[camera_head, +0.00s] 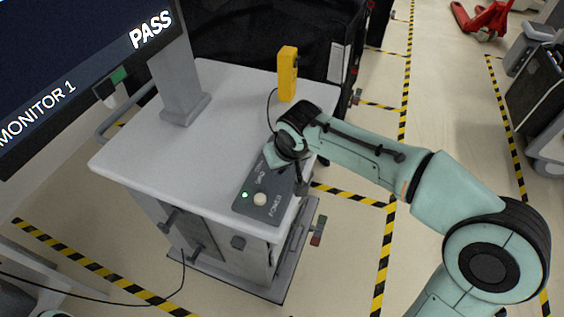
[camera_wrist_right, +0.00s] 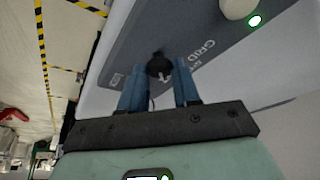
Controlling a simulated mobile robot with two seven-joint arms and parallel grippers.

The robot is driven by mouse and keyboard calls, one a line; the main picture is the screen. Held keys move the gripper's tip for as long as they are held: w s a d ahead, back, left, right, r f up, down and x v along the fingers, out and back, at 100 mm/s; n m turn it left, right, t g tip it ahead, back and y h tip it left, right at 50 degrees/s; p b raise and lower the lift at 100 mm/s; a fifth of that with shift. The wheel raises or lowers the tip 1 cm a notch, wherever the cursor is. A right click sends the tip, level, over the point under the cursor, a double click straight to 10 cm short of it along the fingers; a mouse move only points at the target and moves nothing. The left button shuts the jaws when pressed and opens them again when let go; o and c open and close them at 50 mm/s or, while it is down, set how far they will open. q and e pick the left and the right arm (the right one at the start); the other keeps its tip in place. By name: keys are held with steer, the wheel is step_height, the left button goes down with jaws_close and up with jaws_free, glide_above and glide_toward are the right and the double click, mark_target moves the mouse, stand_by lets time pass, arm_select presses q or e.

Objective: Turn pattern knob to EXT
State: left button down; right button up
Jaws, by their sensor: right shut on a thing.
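The black pattern knob (camera_wrist_right: 159,66) sits on the dark grey control panel (camera_wrist_right: 125,45) in the right wrist view. My right gripper (camera_wrist_right: 160,80) has its two blue fingers on either side of the knob and is shut on it. A small pale mark shows at the knob's near edge. The word GRID is printed beside it; smaller labels are too unclear to read. In the head view the panel (camera_head: 243,206) lies on the cart's front right corner, and my right wrist hides the knob. My left gripper is not in view.
The panel also has a pale round POWER button (camera_head: 260,199) and a lit green lamp (camera_head: 245,195). The white cart top (camera_head: 150,150) carries a monitor (camera_head: 75,75) reading PASS and an upright yellow device (camera_head: 288,74). Striped floor tape (camera_head: 385,250) runs right of the cart.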

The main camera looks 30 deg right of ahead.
stand_by(0.4)
steer(key=o, duration=1.1)
steer(key=shift+c, duration=0.2)
steer(key=p+v, duration=0.1)
steer(key=v, duration=1.2)
steer(key=shift+r+p, duration=0.2)
steer(key=shift+p, duration=0.15)
